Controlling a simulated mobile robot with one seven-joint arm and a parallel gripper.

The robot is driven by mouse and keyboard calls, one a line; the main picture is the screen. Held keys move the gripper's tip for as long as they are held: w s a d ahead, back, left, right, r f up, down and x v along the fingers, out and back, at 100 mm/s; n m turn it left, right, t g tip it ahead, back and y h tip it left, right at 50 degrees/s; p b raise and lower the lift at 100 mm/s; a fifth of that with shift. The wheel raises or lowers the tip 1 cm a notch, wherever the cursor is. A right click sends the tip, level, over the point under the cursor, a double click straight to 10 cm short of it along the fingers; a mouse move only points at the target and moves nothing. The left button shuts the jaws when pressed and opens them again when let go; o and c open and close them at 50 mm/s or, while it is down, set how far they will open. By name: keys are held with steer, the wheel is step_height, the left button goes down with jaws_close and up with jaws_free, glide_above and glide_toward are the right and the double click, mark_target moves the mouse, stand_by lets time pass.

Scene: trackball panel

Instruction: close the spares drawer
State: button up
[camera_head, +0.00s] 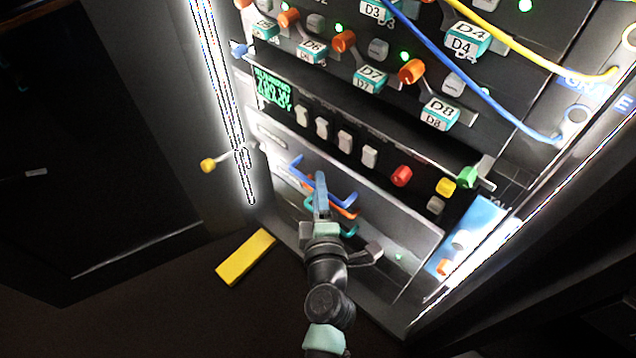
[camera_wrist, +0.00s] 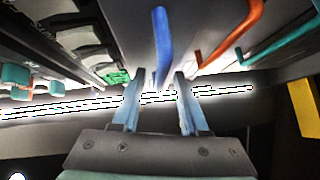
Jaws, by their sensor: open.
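The lower cabinet front carries three bar handles: a blue handle (camera_head: 340,196), an orange handle (camera_head: 346,213) and a teal handle (camera_head: 348,231). I cannot read which belongs to the spares drawer, nor tell how far any drawer stands out. My gripper (camera_head: 320,180) is in front of these handles and hides part of them. In the wrist view my gripper (camera_wrist: 158,78) is open, its two blue fingers apart. The blue handle (camera_wrist: 162,40) shows between and beyond the fingertips, with no clear contact. The orange handle (camera_wrist: 235,38) and teal handle (camera_wrist: 285,40) lie to the right.
Above the handles are white rocker switches (camera_head: 345,140), a red knob (camera_head: 401,176), a yellow knob (camera_head: 446,187) and a green knob (camera_head: 468,177). A yellow-ended lever (camera_head: 208,165) sticks out left. A yellow block (camera_head: 246,257) lies on the dark floor. Blue and yellow cables cross the upper right.

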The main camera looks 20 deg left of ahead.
steer(key=shift+w+a+f, duration=0.15)
steer(key=shift+w+a, duration=0.2)
steer(key=shift+w, duration=0.2)
jaws_close()
stand_by(1.1)
